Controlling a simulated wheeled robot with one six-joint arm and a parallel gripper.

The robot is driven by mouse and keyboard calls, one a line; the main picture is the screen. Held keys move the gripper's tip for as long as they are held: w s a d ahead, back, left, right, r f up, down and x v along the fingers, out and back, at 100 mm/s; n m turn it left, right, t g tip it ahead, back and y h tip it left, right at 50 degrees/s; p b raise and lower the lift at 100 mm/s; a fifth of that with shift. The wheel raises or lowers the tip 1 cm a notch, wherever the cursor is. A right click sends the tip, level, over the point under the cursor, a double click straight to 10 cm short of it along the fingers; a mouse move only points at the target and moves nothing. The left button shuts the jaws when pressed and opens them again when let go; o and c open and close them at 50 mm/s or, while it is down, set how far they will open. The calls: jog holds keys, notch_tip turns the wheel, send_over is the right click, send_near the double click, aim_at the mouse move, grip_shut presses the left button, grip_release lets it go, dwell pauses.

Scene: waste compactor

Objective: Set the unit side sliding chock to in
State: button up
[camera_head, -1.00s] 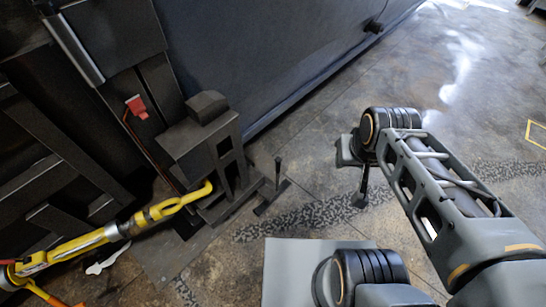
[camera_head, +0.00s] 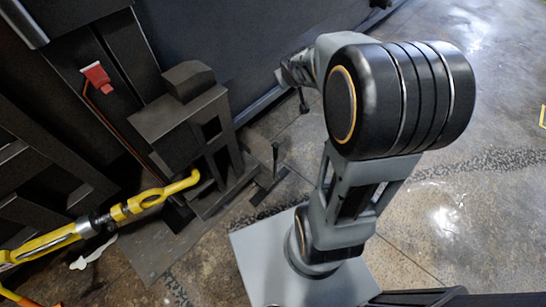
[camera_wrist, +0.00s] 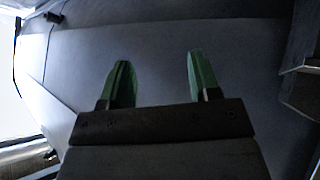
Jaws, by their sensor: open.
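A small dark floor piece with an upright handle (camera_head: 272,175) stands just right of a dark stand (camera_head: 180,122) in the head view. It may be the sliding chock; I cannot tell for sure, nor whether it is in or out. My gripper (camera_wrist: 158,60) is open and empty in the wrist view, its two green fingers apart. A dark grey panel fills the view beyond them. In the head view, my wrist is up and right of the handled piece, partly hidden by my large arm joint. The fingers are not clear there.
A yellow bar with a hook end (camera_head: 135,207) reaches toward the stand from the left. A red tag (camera_head: 95,76) hangs on the dark frame above it. A large dark wall (camera_head: 220,35) runs behind. Open concrete floor (camera_head: 450,225) lies to the right.

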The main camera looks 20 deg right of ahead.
jog(key=w+d+f+n+t+y+b, duration=0.1)
jog(key=w+d+f+b, duration=0.2)
jog(key=f, duration=0.4)
jog(key=w+d+f+n+t+b, duration=0.1)
jog(key=w+d+f+b, duration=0.25)
jog(key=f, duration=0.45)
jog(key=n+t+y+b, duration=0.4)
jog(key=y+b, duration=0.9)
jog(key=b, duration=0.2)
send_near(276, 149)
notch_tip(276, 149, down, 2)
jog(key=d, duration=0.2)
jog(key=b+x, duration=0.3)
jog(key=x, duration=0.9)
jog(key=shift+a+f, duration=0.15)
jog(key=shift+a, duration=0.05)
jog(key=shift+c, duration=0.4)
grip_shut()
jog(key=shift+s, duration=0.1)
